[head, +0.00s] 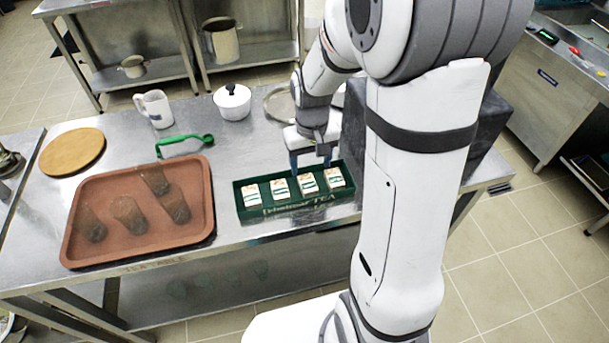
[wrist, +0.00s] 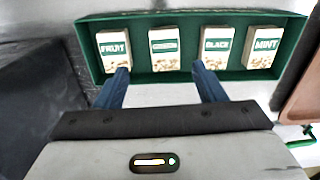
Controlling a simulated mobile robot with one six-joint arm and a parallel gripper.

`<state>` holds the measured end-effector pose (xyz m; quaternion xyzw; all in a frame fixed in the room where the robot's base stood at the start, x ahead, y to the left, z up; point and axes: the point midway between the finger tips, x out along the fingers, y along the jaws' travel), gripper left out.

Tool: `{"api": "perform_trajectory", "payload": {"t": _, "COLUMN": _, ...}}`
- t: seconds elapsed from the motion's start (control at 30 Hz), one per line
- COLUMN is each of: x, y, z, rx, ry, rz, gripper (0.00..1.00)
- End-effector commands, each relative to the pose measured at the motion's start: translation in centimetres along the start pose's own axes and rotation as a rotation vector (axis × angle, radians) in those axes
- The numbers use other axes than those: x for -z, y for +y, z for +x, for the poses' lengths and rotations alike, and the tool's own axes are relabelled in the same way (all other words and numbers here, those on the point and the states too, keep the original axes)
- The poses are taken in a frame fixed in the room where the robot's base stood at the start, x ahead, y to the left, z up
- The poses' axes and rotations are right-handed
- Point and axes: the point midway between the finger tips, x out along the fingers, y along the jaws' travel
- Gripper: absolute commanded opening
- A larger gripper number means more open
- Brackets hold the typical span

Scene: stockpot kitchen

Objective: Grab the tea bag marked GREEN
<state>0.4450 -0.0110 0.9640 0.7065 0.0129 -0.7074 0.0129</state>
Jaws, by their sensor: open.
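A green tea box (head: 292,213) stands on the steel table with a row of pale tea bags in it. In the wrist view, the bag with the blurred label that seems to read GREEN (wrist: 164,60) is second from the left. The FRUIT bag (wrist: 114,45) is on its left; the BLACK bag (wrist: 215,45) and MINT bag (wrist: 262,50) are on its right. My gripper (wrist: 160,84) is open and empty, its blue fingers pointing toward the box with the GREEN bag between their lines. In the head view my gripper (head: 310,160) is at the box's back edge.
A brown tray (head: 200,240) with several dark glasses is left of the box. A green-handled tool (head: 180,141), a white mug (head: 154,108), a white lidded pot (head: 232,103) and a round wooden board (head: 72,152) lie behind. A dark block (wrist: 40,90) is close beside my gripper.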

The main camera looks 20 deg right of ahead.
Motion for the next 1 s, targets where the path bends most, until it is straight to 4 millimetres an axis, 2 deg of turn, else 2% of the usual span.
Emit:
{"api": "perform_trajectory", "payload": {"t": 0.4, "x": 0.0, "y": -0.9, "z": 5.5, "rx": 0.0, "ry": -0.003, "rz": -0.009, "gripper": 0.64}}
{"api": "perform_trajectory", "payload": {"t": 0.53, "x": 0.0, "y": -0.9, "z": 6.2, "rx": 0.0, "ry": 0.0, "rz": -0.01, "gripper": 0.64}}
{"api": "perform_trajectory", "payload": {"t": 0.73, "x": 0.0, "y": -1.0, "z": 6.2, "rx": 0.0, "ry": 0.001, "rz": -0.011, "gripper": 0.64}}
{"api": "perform_trajectory", "payload": {"t": 1.0, "x": 0.0, "y": -1.0, "z": 6.2, "rx": 0.0, "ry": 0.001, "rz": -0.012, "gripper": 0.42}}
